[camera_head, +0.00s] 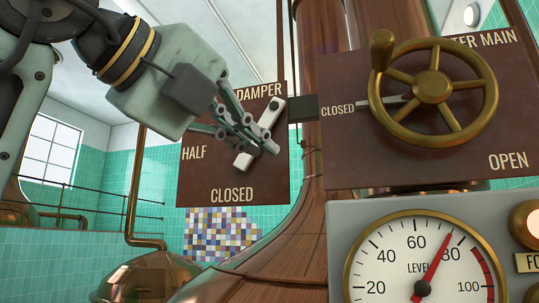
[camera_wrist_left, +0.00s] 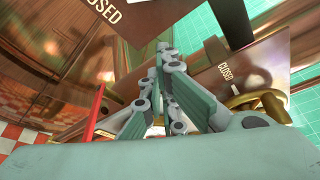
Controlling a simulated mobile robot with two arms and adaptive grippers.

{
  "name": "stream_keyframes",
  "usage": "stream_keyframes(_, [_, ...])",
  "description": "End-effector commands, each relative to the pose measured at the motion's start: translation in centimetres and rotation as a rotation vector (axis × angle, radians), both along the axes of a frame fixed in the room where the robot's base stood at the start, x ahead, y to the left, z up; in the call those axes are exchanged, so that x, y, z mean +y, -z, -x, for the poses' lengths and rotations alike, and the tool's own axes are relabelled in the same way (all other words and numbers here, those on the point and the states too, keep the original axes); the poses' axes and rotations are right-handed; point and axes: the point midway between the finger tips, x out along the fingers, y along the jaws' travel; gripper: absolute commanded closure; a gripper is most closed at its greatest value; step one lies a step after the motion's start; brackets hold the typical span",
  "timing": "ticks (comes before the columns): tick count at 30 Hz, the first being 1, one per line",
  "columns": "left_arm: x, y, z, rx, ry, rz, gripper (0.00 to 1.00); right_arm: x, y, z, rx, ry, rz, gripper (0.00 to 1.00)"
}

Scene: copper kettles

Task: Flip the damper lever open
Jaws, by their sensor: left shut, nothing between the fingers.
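The damper plate (camera_head: 205,180) is a dark brown board with the words DAMPER, HALF and CLOSED. Its pale lever (camera_head: 269,112) lies at a slant, from lower left to upper right, with a dark spot near its upper end. My left gripper (camera_head: 262,142) is shut and empty, in front of the lever. Its fingers hide the lever's middle, and I cannot tell whether they touch it. In the left wrist view the shut fingers (camera_wrist_left: 164,52) point up, just below the damper plate (camera_wrist_left: 130,28); the lever is not clear there.
Right of the damper plate is a second brown board (camera_head: 350,160) with a brass handwheel (camera_head: 431,87) that sticks out. Below it is a grey panel with a level gauge (camera_head: 420,265). Copper kettle walls (camera_head: 270,245) stand behind and below. Open space lies left of the damper plate.

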Motion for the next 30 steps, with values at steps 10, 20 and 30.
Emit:
stream_keyframes(10, [0.0, -0.1, 0.0, -0.002, -0.006, 0.0, 1.0, 0.3, 0.0, 0.0, 0.0, 0.0, -0.004, 0.6])
stream_keyframes(20, [-2.5, 0.4, -3.6, 0.001, -0.002, -0.002, 1.0, 0.5, -2.0, 0.1, 0.001, 0.0, -0.005, 0.6])
stream_keyframes(30, [-4.4, 0.3, -8.5, -0.003, -0.005, 0.005, 1.0, 0.5, -5.3, 0.1, 0.001, -0.001, -0.006, 0.6])
